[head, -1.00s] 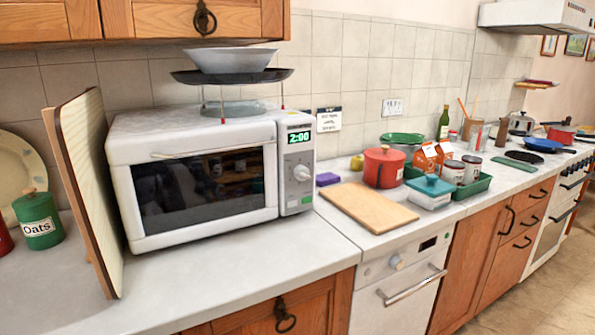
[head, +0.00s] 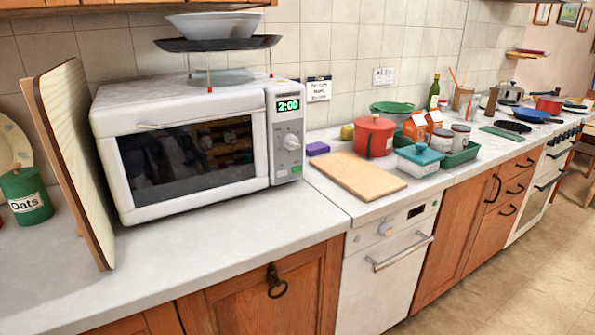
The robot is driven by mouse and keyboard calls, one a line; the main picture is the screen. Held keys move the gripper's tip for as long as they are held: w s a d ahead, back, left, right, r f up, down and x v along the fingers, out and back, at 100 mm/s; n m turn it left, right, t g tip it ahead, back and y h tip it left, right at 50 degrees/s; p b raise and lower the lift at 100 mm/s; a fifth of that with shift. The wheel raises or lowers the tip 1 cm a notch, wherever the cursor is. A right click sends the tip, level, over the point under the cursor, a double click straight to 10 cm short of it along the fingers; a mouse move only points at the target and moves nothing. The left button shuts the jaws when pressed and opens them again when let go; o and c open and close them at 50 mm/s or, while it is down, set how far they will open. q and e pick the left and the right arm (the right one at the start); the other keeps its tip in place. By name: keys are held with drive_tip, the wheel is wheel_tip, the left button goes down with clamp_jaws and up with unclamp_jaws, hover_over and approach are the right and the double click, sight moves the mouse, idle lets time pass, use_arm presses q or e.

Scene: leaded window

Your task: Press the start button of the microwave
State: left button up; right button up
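A white microwave (head: 188,150) stands on the worktop at the left of the head view, its door shut. Its control panel (head: 287,130) is on the right of its front. A display on it reads 2:00 in green, with a round knob (head: 291,141) below. Small buttons show at the bottom of the panel, with a green mark (head: 296,169) at the lower right; any lettering is too small to read. Neither of my grippers is in the picture.
A rack with a dark tray (head: 217,44) and a pale bowl (head: 215,25) stands on the microwave. A board (head: 75,160) leans at its left, by a green Oats jar (head: 27,196). A wooden chopping board (head: 355,176) lies to the right. Worktop before the microwave is clear.

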clamp_jaws()
idle(1.5)
